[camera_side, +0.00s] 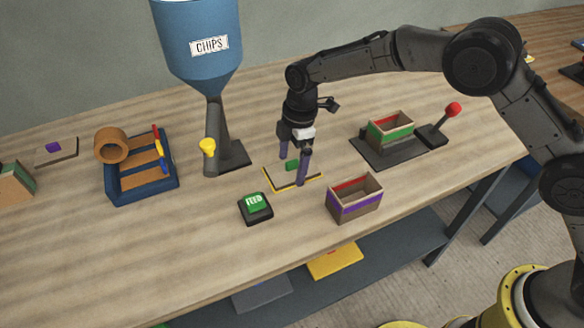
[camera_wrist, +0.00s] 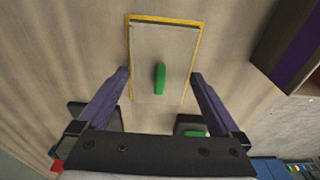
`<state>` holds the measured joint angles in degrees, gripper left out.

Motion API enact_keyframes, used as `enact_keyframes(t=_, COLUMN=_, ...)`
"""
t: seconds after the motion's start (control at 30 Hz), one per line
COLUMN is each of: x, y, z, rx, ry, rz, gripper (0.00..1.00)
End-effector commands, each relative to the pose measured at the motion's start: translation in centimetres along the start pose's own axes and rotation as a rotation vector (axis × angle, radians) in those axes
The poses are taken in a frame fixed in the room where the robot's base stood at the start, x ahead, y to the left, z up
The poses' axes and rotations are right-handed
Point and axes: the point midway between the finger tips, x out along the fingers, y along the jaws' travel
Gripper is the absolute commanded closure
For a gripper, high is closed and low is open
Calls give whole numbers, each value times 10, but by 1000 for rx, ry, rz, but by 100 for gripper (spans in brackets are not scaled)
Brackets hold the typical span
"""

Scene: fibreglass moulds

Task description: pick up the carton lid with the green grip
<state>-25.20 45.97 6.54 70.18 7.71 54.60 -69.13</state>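The carton lid (camera_side: 310,181) is a flat, pale board with a green grip (camera_side: 292,165) standing on it. It lies on the table inside a yellow outline (camera_side: 276,186). In the wrist view the lid (camera_wrist: 146,50) shows with its green grip (camera_wrist: 160,79) near the middle. My gripper (camera_side: 293,168) points down over the lid, with its purple fingers spread. In the wrist view my gripper (camera_wrist: 160,73) has one finger on each side of the lid, and the grip stands between them, apart from both. Nothing is held.
A purple-banded open carton (camera_side: 354,199) stands at right, and a green-banded carton (camera_side: 390,129) sits on a dark lever base behind. A green FEED button (camera_side: 255,205) is at front left. The blue CHIPS hopper (camera_side: 200,45) stands behind left. Another lid with a purple grip (camera_side: 54,148) lies far left.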

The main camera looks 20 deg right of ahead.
Motion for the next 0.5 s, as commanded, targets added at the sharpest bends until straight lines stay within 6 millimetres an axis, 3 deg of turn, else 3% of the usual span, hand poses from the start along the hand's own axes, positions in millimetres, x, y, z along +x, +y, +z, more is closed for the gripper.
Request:
enact_keyframes(t=0.03, x=0, y=0, z=0, rx=0, ry=0, rz=0, gripper=7)
enact_keyframes(t=0.33, x=0, y=0, z=0, rx=0, ry=0, rz=0, gripper=61)
enact_keyframes(t=0.5, x=-1, y=0, z=0, rx=0, ry=0, rz=1, gripper=61)
